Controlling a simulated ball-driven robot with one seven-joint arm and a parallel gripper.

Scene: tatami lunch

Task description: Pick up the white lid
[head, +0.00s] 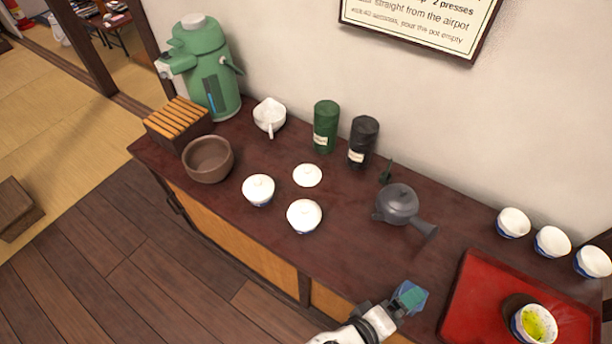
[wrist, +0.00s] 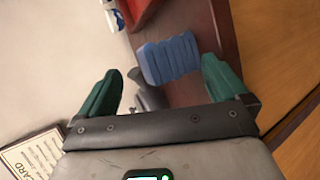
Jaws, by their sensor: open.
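A small white lid (head: 307,175) with a knob lies by itself on the dark counter in the head view. My gripper (head: 409,299) is open, with green fingers, over the counter's front edge, to the right and nearer than the lid. In the wrist view, a blue ribbed block (wrist: 169,59) shows between the fingers (wrist: 160,67), with a gap on both sides. The lid cannot be made out in the wrist view.
A grey teapot (head: 398,203) stands between the lid and the back right. Two canisters, green (head: 326,127) and black (head: 363,141), stand behind the lid. A brown bowl (head: 208,160) is left, a red tray (head: 470,300) right. The counter between cups and gripper is clear.

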